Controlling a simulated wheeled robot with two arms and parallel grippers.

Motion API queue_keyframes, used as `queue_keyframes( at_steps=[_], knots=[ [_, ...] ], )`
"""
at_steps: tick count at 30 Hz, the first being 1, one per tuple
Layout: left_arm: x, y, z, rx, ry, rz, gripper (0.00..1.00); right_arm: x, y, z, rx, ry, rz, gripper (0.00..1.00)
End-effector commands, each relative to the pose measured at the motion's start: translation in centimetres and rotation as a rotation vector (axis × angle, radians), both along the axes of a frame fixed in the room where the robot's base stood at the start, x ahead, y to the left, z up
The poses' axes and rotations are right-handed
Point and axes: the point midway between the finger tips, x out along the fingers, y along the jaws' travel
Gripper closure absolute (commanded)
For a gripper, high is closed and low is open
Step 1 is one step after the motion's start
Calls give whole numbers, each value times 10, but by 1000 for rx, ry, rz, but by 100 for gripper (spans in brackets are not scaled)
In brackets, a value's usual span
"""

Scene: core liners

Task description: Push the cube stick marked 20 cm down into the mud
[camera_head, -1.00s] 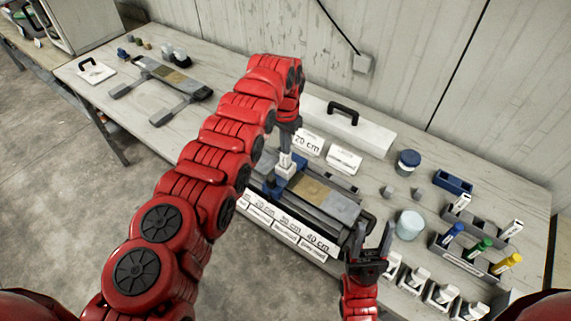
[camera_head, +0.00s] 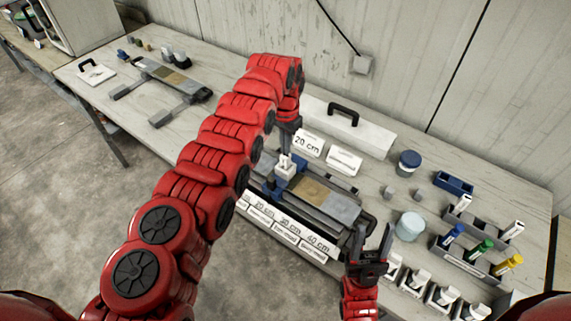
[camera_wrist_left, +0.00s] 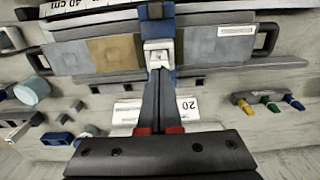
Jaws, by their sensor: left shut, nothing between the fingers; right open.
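The cube stick (camera_head: 284,162) shows as a white block above a blue holder (camera_head: 292,175) on the grey core liner (camera_head: 343,207). It also shows in the left wrist view (camera_wrist_left: 158,48). My left gripper (camera_head: 287,150) is shut with nothing between its fingers. In the left wrist view its fingertips (camera_wrist_left: 158,74) are right at the white block; I cannot tell whether they touch it. The stick's lower part and any mud around it are hidden. A white card marked 20 cm (camera_head: 308,143) stands behind. My right gripper (camera_head: 374,250) is open and empty at the liner's right end.
Depth labels (camera_head: 290,229) line the liner's front. A white case (camera_head: 350,125) with a black handle stands behind. Jars (camera_head: 409,226), a blue tray (camera_head: 453,182) and a rack of coloured markers (camera_head: 478,250) are at right. Another liner (camera_head: 170,78) lies at far left.

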Motion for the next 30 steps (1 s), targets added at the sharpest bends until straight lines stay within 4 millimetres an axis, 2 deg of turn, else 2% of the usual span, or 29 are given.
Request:
queue_keyframes(
  at_steps=[18, 30],
  knots=[
    [1, 0, 56, 0, -3, 1, 100, 0, 0, 3, 0, 0, 0, 50],
    [0, 0, 62, 0, 0, 0, 100, 0, 0, 3, 0, 0, 0, 50]
  ],
)
